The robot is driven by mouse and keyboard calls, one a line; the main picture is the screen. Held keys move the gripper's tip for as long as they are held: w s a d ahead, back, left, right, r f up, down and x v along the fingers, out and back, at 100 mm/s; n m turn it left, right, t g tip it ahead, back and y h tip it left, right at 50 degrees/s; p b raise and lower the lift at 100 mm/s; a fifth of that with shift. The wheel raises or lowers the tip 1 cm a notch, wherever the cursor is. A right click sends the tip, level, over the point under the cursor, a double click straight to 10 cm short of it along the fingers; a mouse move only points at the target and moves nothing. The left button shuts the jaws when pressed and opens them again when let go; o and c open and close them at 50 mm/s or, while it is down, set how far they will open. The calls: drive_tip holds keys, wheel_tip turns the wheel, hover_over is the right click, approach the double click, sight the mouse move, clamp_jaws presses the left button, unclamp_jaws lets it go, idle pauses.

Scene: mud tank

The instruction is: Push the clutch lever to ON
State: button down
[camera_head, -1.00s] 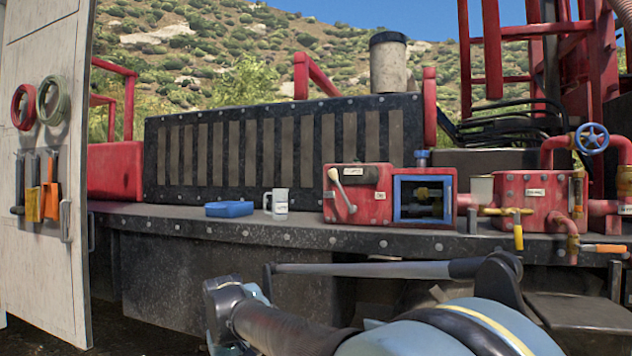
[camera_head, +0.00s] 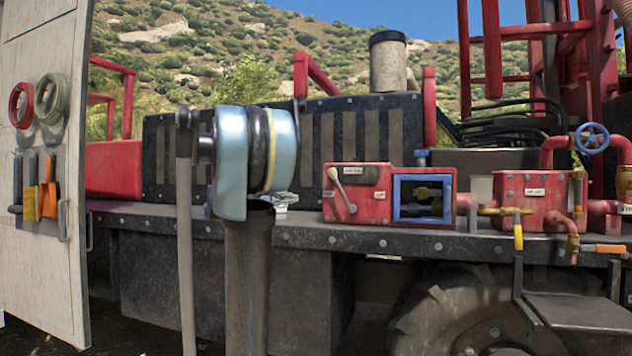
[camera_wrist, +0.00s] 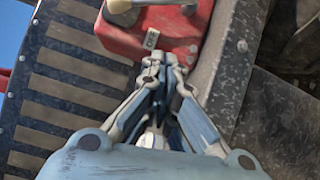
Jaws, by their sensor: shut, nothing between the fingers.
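The clutch lever (camera_head: 342,190) has a cream handle and sits on the front of a red box (camera_head: 367,207) on the truck deck. It tilts up and to the left from its pivot. Small label plates sit on both sides of it; I cannot read them surely. My gripper (camera_wrist: 152,62) is shut and empty. In the wrist view its fingertips are just short of the red box's edge, near a label (camera_wrist: 151,40). The lever knob (camera_wrist: 118,5) is at the top edge there, apart from the fingers. In the head view my arm mostly hides the gripper.
A black vented housing (camera_head: 325,140) stands behind the deck, left of the red box. A blue-framed opening (camera_head: 397,200) is right of the lever, then red valves and pipes (camera_head: 535,195). A white door with hung tools (camera_head: 45,190) is at the far left.

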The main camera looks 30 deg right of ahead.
drive_tip(key=w+d+r+h, duration=0.1)
drive_tip(key=w+r+h, duration=0.1)
drive_tip(key=w+r, duration=0.2)
drive_tip(key=shift+d+r+n, duration=0.15)
drive_tip(key=shift+r+n, duration=0.25)
drive_tip(key=shift+r, duration=0.2)
drive_tip(key=s+d+r, duration=0.1)
drive_tip(key=d+r, duration=0.1)
drive_tip(key=d, duration=1)
drive_tip(key=shift+d+r, duration=0.35)
drive_tip(key=shift+d, duration=0.05)
drive_tip(key=shift+s, duration=0.15)
